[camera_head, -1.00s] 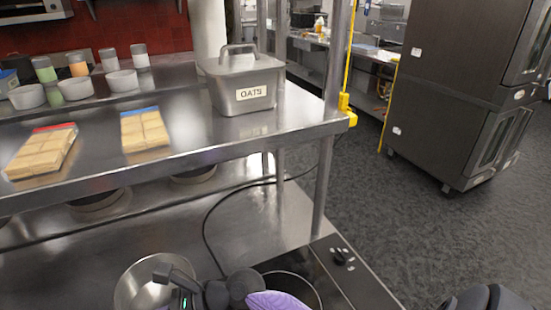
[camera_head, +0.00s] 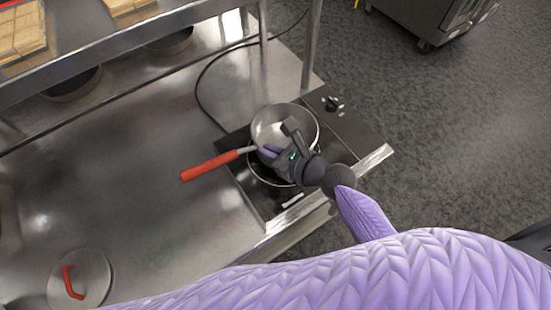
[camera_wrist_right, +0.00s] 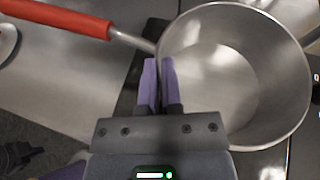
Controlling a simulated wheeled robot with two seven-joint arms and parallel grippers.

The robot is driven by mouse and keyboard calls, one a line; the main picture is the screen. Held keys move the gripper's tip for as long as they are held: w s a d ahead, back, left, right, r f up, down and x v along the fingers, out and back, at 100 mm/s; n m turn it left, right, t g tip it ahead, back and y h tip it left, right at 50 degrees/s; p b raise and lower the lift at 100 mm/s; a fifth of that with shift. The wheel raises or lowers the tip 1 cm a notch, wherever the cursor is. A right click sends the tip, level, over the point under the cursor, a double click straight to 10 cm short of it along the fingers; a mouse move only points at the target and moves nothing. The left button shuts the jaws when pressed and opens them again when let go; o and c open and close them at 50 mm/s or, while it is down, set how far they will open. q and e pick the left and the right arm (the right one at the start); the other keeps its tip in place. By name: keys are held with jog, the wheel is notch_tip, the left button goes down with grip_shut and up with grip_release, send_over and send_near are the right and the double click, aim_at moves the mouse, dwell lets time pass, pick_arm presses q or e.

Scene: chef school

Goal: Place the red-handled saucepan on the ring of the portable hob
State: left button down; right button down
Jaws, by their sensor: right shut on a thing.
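The red-handled saucepan (camera_head: 268,128) is a steel pan whose red handle (camera_head: 208,167) points left over the counter. My right gripper (camera_head: 268,153) is shut on the pan's wall near the handle joint. The purple fingers also show at the rim in the right wrist view (camera_wrist_right: 160,85). The portable hob (camera_head: 352,125) is a flat black unit with a knob, beneath the pan. The dark round ring (camera_head: 256,176) shows partly below the pan and gripper; the rest is hidden. The pan overlaps the ring in view; I cannot tell whether it touches. My left gripper is out of view.
A round lid with a red handle (camera_head: 92,272) lies on the steel counter (camera_head: 140,190) at lower left. A shelf (camera_head: 130,35) with posts runs above the back. A black cable (camera_head: 215,62) runs behind the hob. The counter left of the pan is mostly clear.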

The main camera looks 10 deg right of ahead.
notch_tip(320, 180, down, 4)
jog(key=shift+r+b, duration=0.25)
jog(key=shift+b, duration=0.8)
jog(key=shift+r, duration=0.25)
jog(key=c, duration=1.2)
grip_release()
jog(key=shift+f, duration=0.15)
jog(key=o, duration=0.4)
